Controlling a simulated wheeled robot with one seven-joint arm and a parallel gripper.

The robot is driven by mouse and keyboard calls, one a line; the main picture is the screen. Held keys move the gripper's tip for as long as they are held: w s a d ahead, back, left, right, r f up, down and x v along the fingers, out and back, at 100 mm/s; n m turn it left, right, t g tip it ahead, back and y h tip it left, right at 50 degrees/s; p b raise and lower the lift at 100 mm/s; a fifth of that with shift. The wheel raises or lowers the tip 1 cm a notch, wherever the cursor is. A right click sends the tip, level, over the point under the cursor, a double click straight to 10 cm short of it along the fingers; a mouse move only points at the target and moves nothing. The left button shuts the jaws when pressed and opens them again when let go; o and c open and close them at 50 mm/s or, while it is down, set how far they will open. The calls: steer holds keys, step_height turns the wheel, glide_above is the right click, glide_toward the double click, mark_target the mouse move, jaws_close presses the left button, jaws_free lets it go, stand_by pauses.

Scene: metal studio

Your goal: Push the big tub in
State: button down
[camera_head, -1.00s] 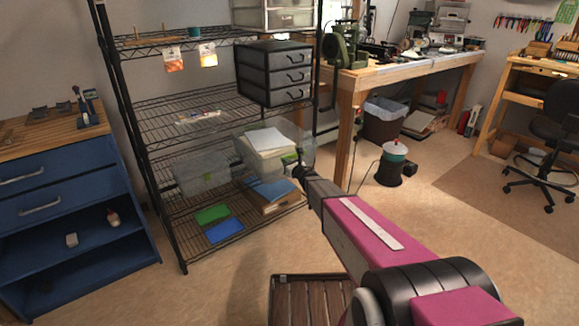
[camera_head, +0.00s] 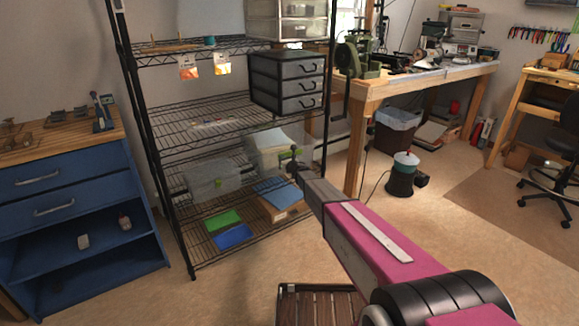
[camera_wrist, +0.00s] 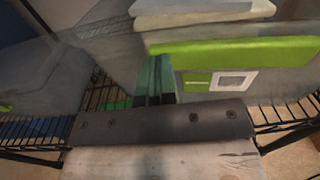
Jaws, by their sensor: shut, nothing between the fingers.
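The big tub (camera_head: 300,136) is a clear container holding pale papers, on the right part of a lower shelf of the black wire rack. In the wrist view, its green-banded front (camera_wrist: 232,84) fills the upper right. A smaller clear tub (camera_head: 213,183) sits left of it and shows at the left of the wrist view (camera_wrist: 28,72). My gripper (camera_wrist: 154,78) is shut and empty, its fingers pointing at the big tub's front. They look very close to it; I cannot tell whether they touch. In the head view my arm partly covers the tub's lower right.
The wire rack's front post (camera_head: 160,160) stands left of the tubs. Green and blue trays (camera_head: 226,224) and a brown box (camera_head: 280,203) lie on the bottom shelf. A black drawer unit (camera_head: 287,80) sits above. A blue cabinet (camera_head: 75,200) stands left; a wooden bench (camera_head: 420,78) stands right.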

steer(key=x, duration=0.3)
steer(key=shift+w+a, duration=0.15)
steer(key=shift+w, duration=0.1)
steer(key=shift+s+d, duration=0.25)
steer(key=shift+s, duration=0.15)
steer(key=s+d+m+g+h, duration=0.5)
steer(key=s+d+m+h, duration=0.6)
steer(key=s+d+m, duration=1.6)
steer(key=s+d+m+g+y, duration=0.1)
steer(key=s+m+g, duration=0.9)
steer(key=s, duration=1.8)
steer(key=m, duration=0.5)
steer(key=shift+d+m, duration=0.25)
steer(key=shift+m, duration=0.15)
